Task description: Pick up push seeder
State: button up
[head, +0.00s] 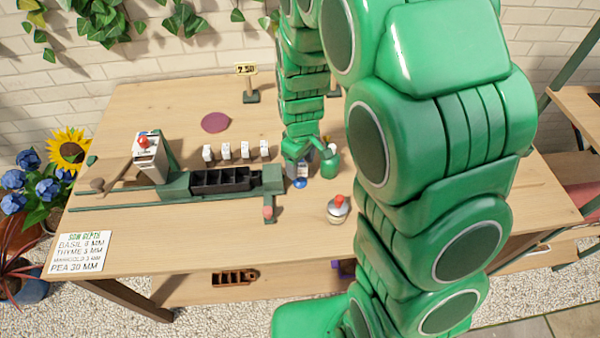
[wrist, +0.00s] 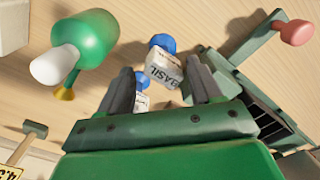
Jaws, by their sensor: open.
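A small white container with a blue knob (wrist: 163,68), marked BASIL, lies in front of my gripper in the wrist view. In the head view its blue knob (head: 300,183) shows just below my gripper (head: 298,158). I cannot tell for sure whether it is the push seeder. In the wrist view my gripper (wrist: 160,78) is open, with one finger on each side of the container and gaps between.
A green bottle (wrist: 88,38) with a white end is close left of the fingers in the wrist view. A green stand with a black tray (head: 224,180) and a pink-knobbed lever (head: 268,212) is beside my gripper. Several small white blocks (head: 226,152) stand behind the tray. The table's front is mostly clear.

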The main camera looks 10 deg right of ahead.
aim_at(300, 174)
jog(key=shift+s+a+f, duration=0.1)
jog(key=shift+s+f, duration=0.05)
jog(key=shift+f, duration=1.1)
jog(key=shift+s+f, duration=0.1)
jog(key=shift+f, duration=1.15)
jog(key=c, duration=0.9)
jog(key=shift+r, duration=0.1)
